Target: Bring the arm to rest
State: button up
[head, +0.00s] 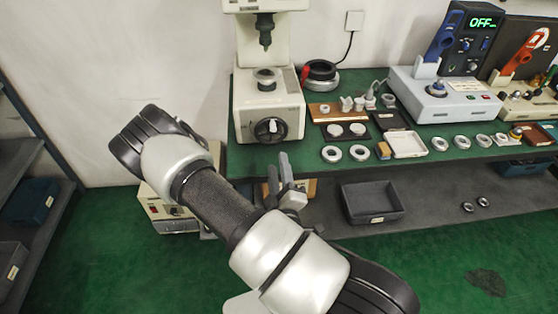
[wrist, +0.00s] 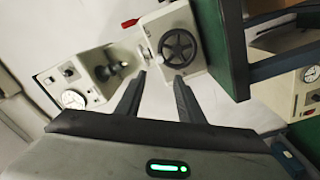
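My arm reaches from the bottom right of the head view up to the left and bends back. My gripper (head: 286,182) is partly hidden behind the arm, in front of the bench edge. In the wrist view my gripper (wrist: 161,76) shows two dark fingers spread apart, with nothing held between them. Beyond the fingers is a pale machine with a black handwheel (wrist: 179,46).
A green workbench (head: 300,153) carries a press (head: 252,119), trays, several bearing rings (head: 360,153) and a soldering station (head: 440,108). A dark bin (head: 372,202) is on the lower shelf. Shelving (head: 62,215) stands left. Green floor (head: 100,260) is clear between.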

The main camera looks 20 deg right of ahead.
jog(key=shift+v, duration=0.8)
jog(key=shift+w+p, duration=0.1)
jog(key=shift+p, duration=0.2)
jog(key=w+a+r+m+g+p, duration=0.25)
jog(key=w+m+g, duration=0.35)
jog(key=m, duration=0.3)
jog(key=s+a+r+m+g+y+p, duration=0.15)
jog(key=a+r+y, duration=0.4)
jog(key=r, duration=0.65)
jog(key=s+r+n+g+p, duration=0.2)
jog(key=s+r+g, duration=0.2)
jog(key=s+r, duration=1.3)
jog(key=s+d, duration=0.1)
jog(key=s, duration=0.2)
jog(key=shift+p, duration=0.35)
